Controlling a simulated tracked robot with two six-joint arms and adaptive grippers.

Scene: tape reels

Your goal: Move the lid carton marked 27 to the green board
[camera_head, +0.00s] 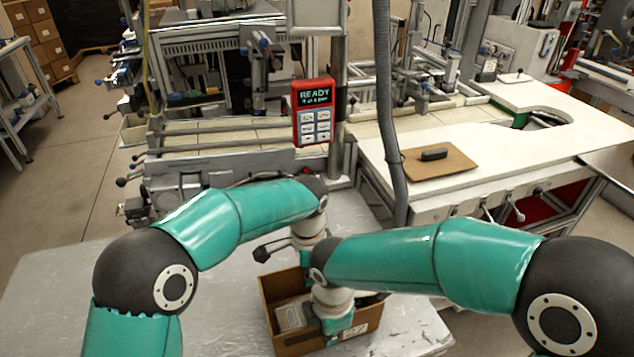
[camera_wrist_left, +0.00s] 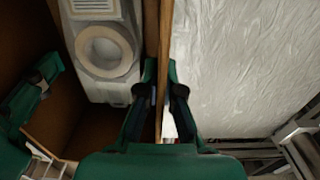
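An open brown carton (camera_head: 362,318) stands on the silver-covered table in front of me; no 27 can be read on it. A grey device (camera_head: 291,316) lies inside; the left wrist view shows its round hub (camera_wrist_left: 105,52). My left gripper (camera_wrist_left: 162,72) has its fingers close on both sides of one carton wall (camera_wrist_left: 165,30), seemingly pinching it. In the head view this gripper is mostly hidden behind my right arm. My right gripper (camera_head: 332,325) is low at the carton; its fingers are unclear, and green parts of it show at the left of the wrist view.
The silver sheet (camera_head: 95,290) is clear left of the carton. A white worktop (camera_head: 540,145) at right bears a brown board (camera_head: 440,163) with a dark object. A red READY panel (camera_head: 314,112) and a dark hanging hose (camera_head: 388,120) stand behind my arms.

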